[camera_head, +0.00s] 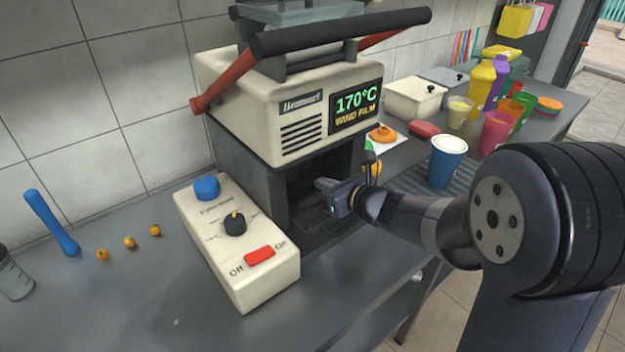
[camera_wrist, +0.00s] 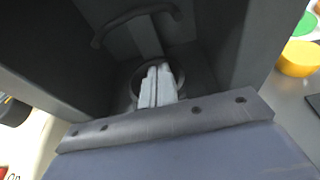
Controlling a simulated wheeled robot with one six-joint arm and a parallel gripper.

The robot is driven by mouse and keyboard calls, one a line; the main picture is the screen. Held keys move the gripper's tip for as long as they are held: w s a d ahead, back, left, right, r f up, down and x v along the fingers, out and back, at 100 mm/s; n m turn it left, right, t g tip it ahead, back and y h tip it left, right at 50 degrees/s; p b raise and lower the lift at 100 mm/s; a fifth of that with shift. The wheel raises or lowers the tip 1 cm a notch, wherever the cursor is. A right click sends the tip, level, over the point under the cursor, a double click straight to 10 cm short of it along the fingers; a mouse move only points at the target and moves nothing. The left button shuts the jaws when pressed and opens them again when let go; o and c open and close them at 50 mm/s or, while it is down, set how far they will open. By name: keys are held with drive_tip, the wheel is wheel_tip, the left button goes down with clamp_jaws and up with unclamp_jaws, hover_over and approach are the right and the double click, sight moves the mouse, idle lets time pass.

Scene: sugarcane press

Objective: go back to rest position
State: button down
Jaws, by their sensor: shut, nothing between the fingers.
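My gripper (camera_head: 326,186) reaches from the right into the dark opening of the press machine (camera_head: 268,120). In the wrist view the two pale fingers (camera_wrist: 157,84) are together with nothing between them, over the dark inside of the press. A round shape lies behind the fingertips and is partly hidden by them. My arm extends from the opening to the right side of the head view.
The control box (camera_head: 240,240) with knobs and a red switch stands left of the opening. A blue cup (camera_head: 447,162) stands near my forearm, with several other cups farther right. A blue stick (camera_head: 52,222) and small orange pieces lie on the left counter.

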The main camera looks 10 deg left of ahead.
drive_tip(key=v, duration=0.6)
drive_tip(key=shift+s+d, duration=0.1)
drive_tip(key=shift+s, duration=0.05)
